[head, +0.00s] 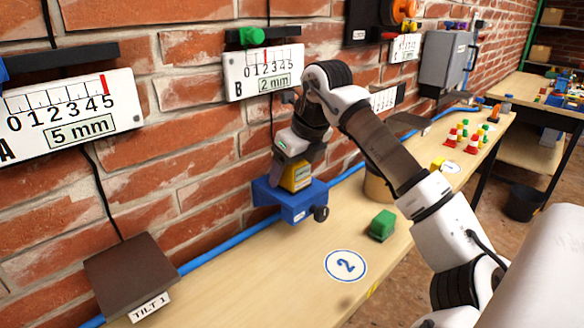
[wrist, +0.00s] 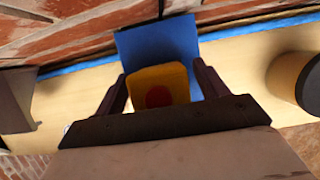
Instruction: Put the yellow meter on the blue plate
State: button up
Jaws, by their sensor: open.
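The yellow meter (head: 297,176) stands on top of the blue plate (head: 290,204), a blue block against the brick wall below gauge B. In the wrist view the meter (wrist: 159,85) shows a yellow face with a red round spot, with the blue plate (wrist: 157,43) behind it. My gripper (head: 293,183) is over the plate, around the meter. In the wrist view the dark fingers of my gripper (wrist: 161,80) stand open on either side of the meter, with a slight gap visible at the right. The contact under the meter is partly hidden.
Gauge B (head: 263,72) and gauge A (head: 66,114) hang on the wall. A brown TILT 1 plate (head: 131,269) is at the left. A green block (head: 382,225) and a round 2 marker (head: 346,265) lie on the bench. A wooden cylinder (head: 377,187) stands behind my arm.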

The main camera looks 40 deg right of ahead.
jog(key=v, duration=1.2)
jog(key=shift+b, duration=0.4)
jog(key=shift+r, duration=0.1)
